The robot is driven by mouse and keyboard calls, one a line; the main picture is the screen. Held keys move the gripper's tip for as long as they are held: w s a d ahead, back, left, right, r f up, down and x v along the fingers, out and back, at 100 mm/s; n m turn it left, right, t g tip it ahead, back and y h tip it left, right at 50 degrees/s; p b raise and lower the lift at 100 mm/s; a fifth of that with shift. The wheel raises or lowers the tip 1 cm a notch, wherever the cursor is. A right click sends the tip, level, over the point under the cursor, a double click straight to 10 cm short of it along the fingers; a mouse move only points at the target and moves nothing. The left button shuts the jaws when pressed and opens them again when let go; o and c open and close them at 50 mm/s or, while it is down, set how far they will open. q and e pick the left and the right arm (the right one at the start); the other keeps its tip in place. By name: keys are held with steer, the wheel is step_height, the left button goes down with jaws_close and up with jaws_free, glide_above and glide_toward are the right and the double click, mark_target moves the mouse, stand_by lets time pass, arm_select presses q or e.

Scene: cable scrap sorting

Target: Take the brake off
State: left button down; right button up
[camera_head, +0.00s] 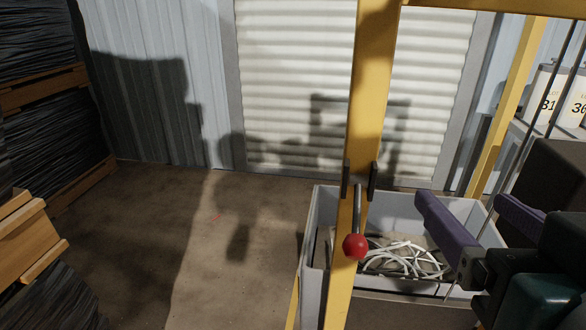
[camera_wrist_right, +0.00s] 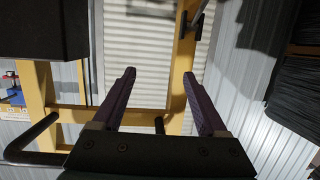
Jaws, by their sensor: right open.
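The brake appears to be the lever with a red ball knob (camera_head: 355,246) on a yellow post (camera_head: 370,80). Its grey rod hangs down from a dark bracket (camera_head: 373,180), with the knob at the lower end. My right gripper (camera_head: 460,198) is to the right of the knob, apart from it, with its purple fingers spread and nothing between them. In the right wrist view the open fingers (camera_wrist_right: 158,74) point toward the yellow frame, and a grey rod piece (camera_wrist_right: 198,16) shows on the post at the top. The red knob is not visible there. My left gripper is out of view.
A grey bin (camera_head: 312,225) with white cable scraps (camera_head: 400,258) stands behind the post, close to my right gripper. Pallets of black cable (camera_head: 55,140) are stacked at the left. White numbered containers (camera_head: 550,95) stand at the right. The floor (camera_head: 200,220) in the middle left is clear.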

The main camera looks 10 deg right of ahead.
mark_target(359, 256)
steer(key=a+f+n+t+y+b, duration=0.1)
steer(key=a+f+t+y+b, duration=0.3)
steer(key=f+b, duration=1)
steer(key=shift+g+h, duration=0.4)
steer(key=shift+h, duration=0.2)
steer(key=w, duration=0.7)
steer(key=w+a, duration=0.1)
steer(key=w, duration=0.2)
steer(key=shift+w+a, duration=0.1)
steer(key=shift+w, duration=0.25)
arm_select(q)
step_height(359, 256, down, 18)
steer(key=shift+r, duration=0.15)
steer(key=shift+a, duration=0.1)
arm_select(e)
steer(key=c, duration=0.8)
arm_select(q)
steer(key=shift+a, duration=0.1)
arm_select(e)
jaws_close()
